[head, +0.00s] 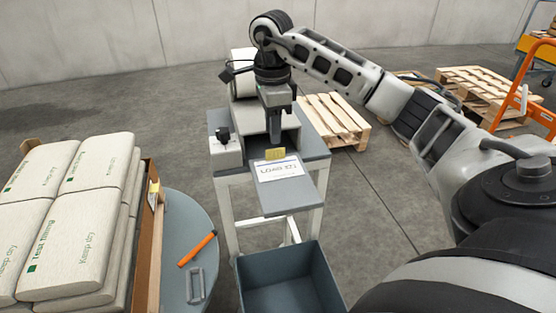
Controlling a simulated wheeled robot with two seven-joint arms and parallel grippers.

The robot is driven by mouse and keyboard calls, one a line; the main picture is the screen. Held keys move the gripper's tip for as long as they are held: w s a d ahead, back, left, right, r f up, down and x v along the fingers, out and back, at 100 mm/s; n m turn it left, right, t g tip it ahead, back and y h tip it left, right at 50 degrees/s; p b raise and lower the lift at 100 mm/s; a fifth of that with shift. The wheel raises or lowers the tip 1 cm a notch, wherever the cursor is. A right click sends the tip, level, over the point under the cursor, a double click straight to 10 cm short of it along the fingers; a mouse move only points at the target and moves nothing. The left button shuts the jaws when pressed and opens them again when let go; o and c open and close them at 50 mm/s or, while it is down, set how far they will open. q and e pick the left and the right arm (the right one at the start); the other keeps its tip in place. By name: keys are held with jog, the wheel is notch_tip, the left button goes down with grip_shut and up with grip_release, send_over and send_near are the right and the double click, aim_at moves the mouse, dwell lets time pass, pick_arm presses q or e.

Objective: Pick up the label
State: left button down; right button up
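The white label (279,168) with dark printed text lies on the grey front shelf of a small printer stand (285,196), in the middle of the head view. A small yellow piece (275,153) shows at its far edge. My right gripper (277,142) points down just behind the label, close to the yellow piece. I cannot tell whether its fingers touch the label or how far apart they are. My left gripper is not in view.
A dark open bin (290,288) stands in front of the stand. At left, stacked bags (70,215) sit beside a round grey table (190,225) with an orange-handled tool (197,248). Wooden pallets (335,120) lie behind. Grey floor is free at right.

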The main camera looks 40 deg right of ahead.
aim_at(279, 163)
jog(key=shift+s+d+f, duration=0.1)
jog(key=shift+f, duration=1.35)
jog(key=shift+s+d+f, duration=0.1)
jog(key=shift+f, duration=1.35)
grip_shut()
